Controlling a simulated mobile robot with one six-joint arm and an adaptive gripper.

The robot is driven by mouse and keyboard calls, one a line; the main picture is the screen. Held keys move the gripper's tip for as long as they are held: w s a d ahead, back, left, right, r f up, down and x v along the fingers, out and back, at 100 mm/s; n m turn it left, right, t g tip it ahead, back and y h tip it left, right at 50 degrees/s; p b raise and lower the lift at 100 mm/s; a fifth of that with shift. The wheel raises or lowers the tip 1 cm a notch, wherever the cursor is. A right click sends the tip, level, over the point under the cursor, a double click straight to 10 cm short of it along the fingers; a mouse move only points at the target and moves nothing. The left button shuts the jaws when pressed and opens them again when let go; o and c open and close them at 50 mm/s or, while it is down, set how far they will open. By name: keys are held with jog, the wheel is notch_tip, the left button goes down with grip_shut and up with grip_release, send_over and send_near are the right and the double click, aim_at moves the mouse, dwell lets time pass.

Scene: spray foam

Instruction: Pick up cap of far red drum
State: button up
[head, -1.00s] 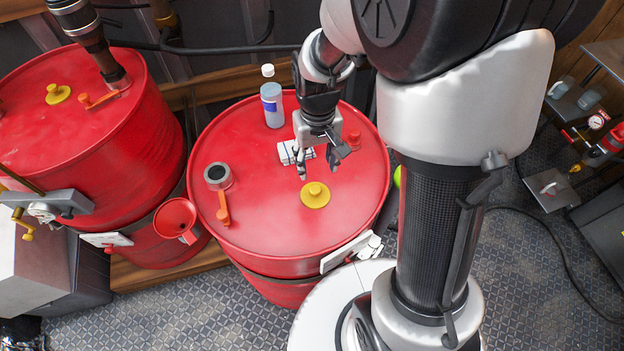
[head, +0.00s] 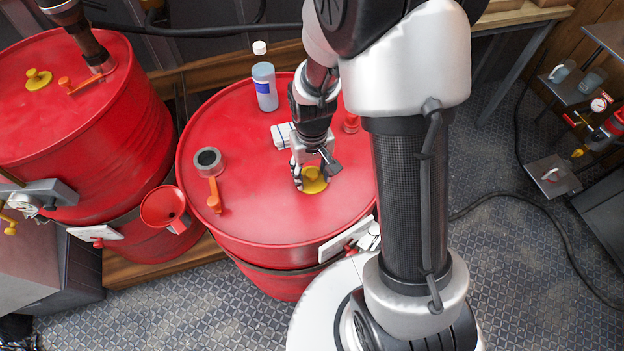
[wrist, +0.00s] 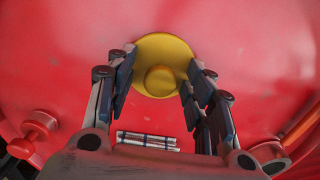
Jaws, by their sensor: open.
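Two red drums show in the head view, each with a round yellow cap with a raised knob on its lid. One drum (head: 250,222) stands in the middle and the other (head: 120,135) stands at the left. My gripper (head: 315,176) is over the yellow cap (head: 316,186) of the middle drum and partly hides it. In the wrist view the open fingers of my gripper (wrist: 160,80) lie on either side of the knob of that cap (wrist: 160,48). Whether they touch it I cannot tell. The left drum's yellow cap (head: 38,79) is clear of my arm.
On the middle drum stand a bottle (head: 265,88), a grey-collared opening (head: 208,162) with an orange handle (head: 214,195), and a small white pack (head: 282,135). A red funnel (head: 163,207) sits between the drums. A shelf rack with a gauge (head: 599,104) is at right.

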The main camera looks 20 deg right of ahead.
jog(key=shift+r, duration=0.1)
jog(key=shift+c, duration=0.3)
jog(key=c, duration=1)
jog(key=shift+r, duration=0.1)
